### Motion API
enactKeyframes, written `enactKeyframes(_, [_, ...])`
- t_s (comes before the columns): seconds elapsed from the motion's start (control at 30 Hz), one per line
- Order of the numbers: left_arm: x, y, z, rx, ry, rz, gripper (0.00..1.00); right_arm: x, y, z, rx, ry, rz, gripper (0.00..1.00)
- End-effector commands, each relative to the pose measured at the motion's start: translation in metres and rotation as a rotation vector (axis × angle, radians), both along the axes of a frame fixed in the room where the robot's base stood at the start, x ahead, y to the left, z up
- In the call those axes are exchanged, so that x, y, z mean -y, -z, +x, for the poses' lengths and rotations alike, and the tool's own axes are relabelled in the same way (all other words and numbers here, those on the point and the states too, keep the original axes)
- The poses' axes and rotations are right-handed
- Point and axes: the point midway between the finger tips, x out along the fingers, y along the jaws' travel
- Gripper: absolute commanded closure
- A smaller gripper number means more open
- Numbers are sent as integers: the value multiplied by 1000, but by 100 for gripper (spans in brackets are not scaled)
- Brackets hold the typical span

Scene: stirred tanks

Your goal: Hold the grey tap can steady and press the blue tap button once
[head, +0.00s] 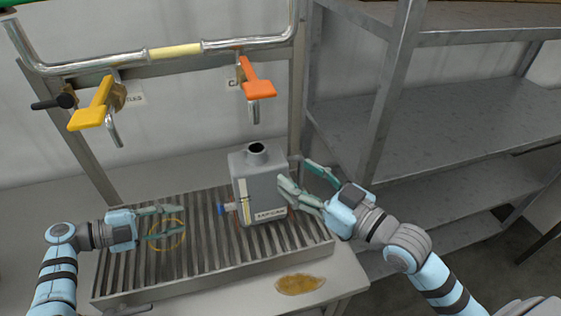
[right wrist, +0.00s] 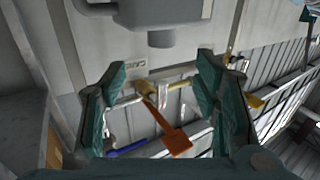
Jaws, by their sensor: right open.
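The grey tap can (head: 250,165) stands upright on the slatted grate, with a round open neck on top and a white label low on its front. The blue tap button (head: 221,209) is at the end of a small tap on the can's left side, low down. My left gripper (head: 182,222) is open and empty, left of the button and apart from it. My right gripper (head: 300,183) is open at the can's right side; one finger overlaps the can's right edge in the picture. Contact cannot be told. The right wrist view shows the can upside down at the top (right wrist: 165,12).
The slatted grate (head: 130,275) has a yellow ring (head: 183,240) near my left gripper. Yellow (head: 92,116) and orange (head: 258,88) valve handles hang above. A brown puddle (head: 299,284) lies on the bench front. Grey shelves (head: 450,110) stand at right.

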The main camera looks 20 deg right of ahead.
Motion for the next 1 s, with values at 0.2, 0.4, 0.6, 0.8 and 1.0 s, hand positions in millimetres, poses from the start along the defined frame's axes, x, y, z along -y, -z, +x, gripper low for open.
enactKeyframes(0.2, [0, 0, 0, 0, 0, 0, 67, -28, -3, 53, 5, -6, 13, 44])
enactKeyframes(0.4, [0, 0, 0, 0, 0, 0, 67, -49, -2, 94, 2, -8, 7, 44])
enactKeyframes(0.6, [0, 0, 0, 0, 0, 0, 67, -57, -1, 110, 3, -8, 4, 44])
enactKeyframes(0.8, [0, 0, 0, 0, 0, 0, 67, -57, -1, 111, 2, -7, 2, 44])
enactKeyframes(1.0, [0, 0, 0, 0, 0, 0, 67, -57, -1, 110, 2, -7, 3, 73])
